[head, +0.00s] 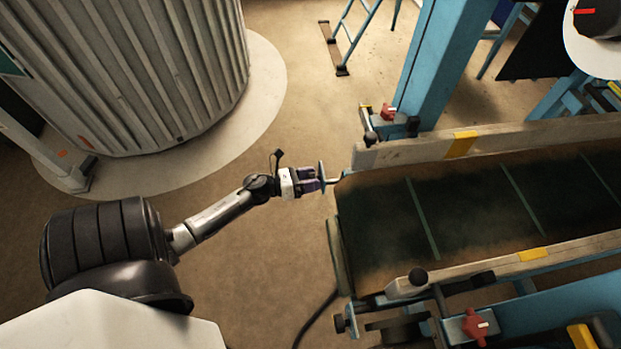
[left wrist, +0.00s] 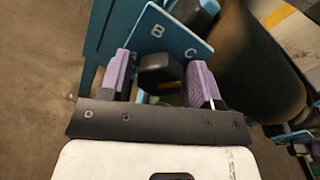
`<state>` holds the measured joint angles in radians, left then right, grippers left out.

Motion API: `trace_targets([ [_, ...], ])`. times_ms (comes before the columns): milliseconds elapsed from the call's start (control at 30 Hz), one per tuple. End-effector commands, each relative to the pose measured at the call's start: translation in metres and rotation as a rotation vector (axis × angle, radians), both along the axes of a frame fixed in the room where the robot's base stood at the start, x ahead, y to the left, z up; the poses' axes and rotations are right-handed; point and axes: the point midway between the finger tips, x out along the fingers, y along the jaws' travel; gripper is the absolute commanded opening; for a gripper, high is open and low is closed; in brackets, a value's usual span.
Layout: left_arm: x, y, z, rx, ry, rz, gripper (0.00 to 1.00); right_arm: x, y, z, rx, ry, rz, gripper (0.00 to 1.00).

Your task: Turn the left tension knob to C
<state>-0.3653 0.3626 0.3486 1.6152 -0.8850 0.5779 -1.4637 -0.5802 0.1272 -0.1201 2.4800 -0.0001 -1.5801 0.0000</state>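The left tension knob (left wrist: 158,70) is a black block in front of a blue plate (left wrist: 181,36) with white letters B and C in the left wrist view. My left gripper (head: 315,181) is right at the plate. In the left wrist view its purple fingers (left wrist: 161,80) stand apart on either side of the knob. A narrow gap shows on the left; contact on the right is unclear. The knob's pointer is not readable. My right gripper is out of view.
The dark conveyor belt (head: 385,235) fills the right side, with pale side rails. A small dark knob (head: 340,323) sits at its lower corner. Red knobs (head: 388,111) and (head: 475,326) are on the frame. A ribbed grey tank (head: 150,70) stands upper left. Floor left of the conveyor is clear.

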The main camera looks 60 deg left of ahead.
Motion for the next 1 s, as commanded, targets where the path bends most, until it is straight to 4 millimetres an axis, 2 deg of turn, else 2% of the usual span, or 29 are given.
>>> trace_targets([
  [100, 0.000, 0.000, 0.000, 0.000, 0.000, 0.000, 0.67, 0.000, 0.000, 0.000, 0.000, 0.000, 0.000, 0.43],
  [333, -0.001, 0.000, 0.000, 0.000, 0.000, -0.001, 0.67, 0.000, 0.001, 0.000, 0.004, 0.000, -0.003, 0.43],
  [467, -0.010, 0.002, 0.000, 0.000, 0.002, 0.000, 0.67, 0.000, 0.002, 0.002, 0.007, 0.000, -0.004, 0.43],
  [1000, -0.105, 0.026, 0.004, -0.001, 0.002, 0.001, 0.67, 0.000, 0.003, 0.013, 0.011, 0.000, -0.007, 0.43],
])
